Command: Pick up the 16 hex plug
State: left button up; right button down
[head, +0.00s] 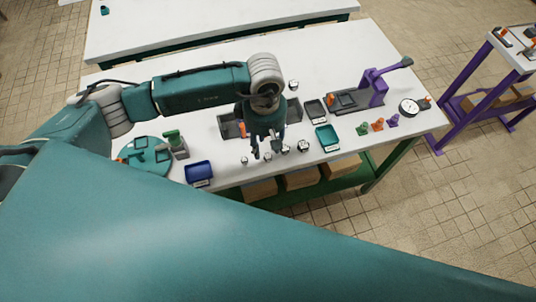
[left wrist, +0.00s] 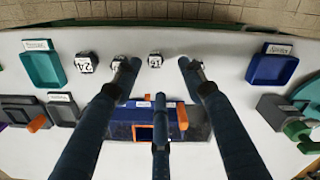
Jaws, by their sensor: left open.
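In the left wrist view, one plug (left wrist: 155,60) stands ahead of the gap between my outer fingers. Its number is too small to read surely; the plug at the row's left (left wrist: 86,62) seems to read 24. Two more plugs are partly hidden by my fingertips. My left gripper (head: 262,150) is open and empty above the row, its fingers spread in the left wrist view (left wrist: 160,80). I cannot tell which plug is the 16. My right gripper is not in view.
A blue tray (head: 198,171) and a teal tray (head: 327,137) flank the row. A grey fixture with a blue and orange part (left wrist: 146,112) lies below my fingers in the wrist view. A purple press (head: 376,88) and a round gauge (head: 409,105) stand at right.

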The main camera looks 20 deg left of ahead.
aim_at(268, 155)
pick_arm(q)
jog(key=f+p, duration=0.2)
jog(key=f, duration=0.3)
jog(key=shift+w+d+f+p, duration=0.15)
jog(key=shift+d+f+p, duration=0.1)
jog(key=shift+d+p, duration=0.15)
jog(key=shift+a+f, duration=0.1)
jog(key=shift+f, duration=0.1)
grip_shut()
